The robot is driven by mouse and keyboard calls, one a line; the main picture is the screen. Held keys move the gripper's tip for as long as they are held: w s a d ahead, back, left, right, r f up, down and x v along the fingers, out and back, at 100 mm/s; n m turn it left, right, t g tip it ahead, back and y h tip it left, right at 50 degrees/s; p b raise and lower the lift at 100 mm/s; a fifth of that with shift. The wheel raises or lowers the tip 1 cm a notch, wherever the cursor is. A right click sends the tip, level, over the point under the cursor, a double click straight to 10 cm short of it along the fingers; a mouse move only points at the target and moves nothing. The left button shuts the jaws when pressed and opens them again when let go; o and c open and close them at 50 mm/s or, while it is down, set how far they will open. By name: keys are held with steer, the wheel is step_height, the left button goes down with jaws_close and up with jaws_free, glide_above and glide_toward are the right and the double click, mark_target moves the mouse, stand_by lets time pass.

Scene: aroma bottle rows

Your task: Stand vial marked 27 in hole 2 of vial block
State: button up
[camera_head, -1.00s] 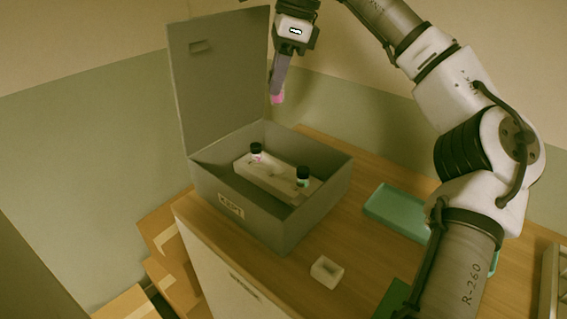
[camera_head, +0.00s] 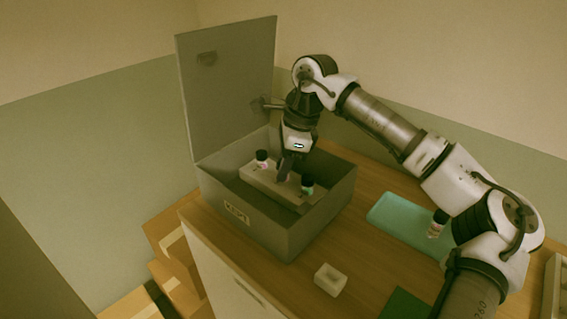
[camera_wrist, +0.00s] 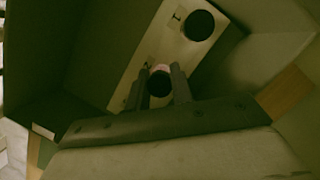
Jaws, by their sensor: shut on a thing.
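My gripper (camera_head: 285,176) is low over the pale vial block (camera_head: 262,183) inside the open grey box. In the wrist view, my gripper (camera_wrist: 160,92) is shut on a dark-capped vial (camera_wrist: 160,84) with a pinkish part beside the cap. No number is readable on any vial.
The grey box (camera_head: 300,237) has tall walls around the block and a raised lid (camera_head: 228,85) behind. A teal tray (camera_head: 395,213) with a black-capped vial (camera_head: 436,225) lies to the right. A small white holder (camera_head: 330,279) stands in front.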

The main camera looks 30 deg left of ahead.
steer(key=shift+f, duration=0.15)
steer(key=shift+s+d+f+b, duration=0.1)
steer(key=shift+s+f+b, duration=0.05)
steer(key=shift+f+b, duration=0.5)
steer(key=o, duration=1)
steer(key=shift+s+f, duration=0.1)
steer(key=shift+f, duration=0.05)
steer(key=shift+c, duration=0.4)
steer(key=shift+o, duration=0.2)
steer(key=shift+r+p, duration=0.6)
steer(key=shift+r, duration=0.05)
steer(key=shift+w+r, duration=0.2)
steer(key=shift+r, duration=0.1)
steer(key=b+v, duration=0.1)
steer(key=v, duration=1)
steer(key=shift+r, duration=0.4)
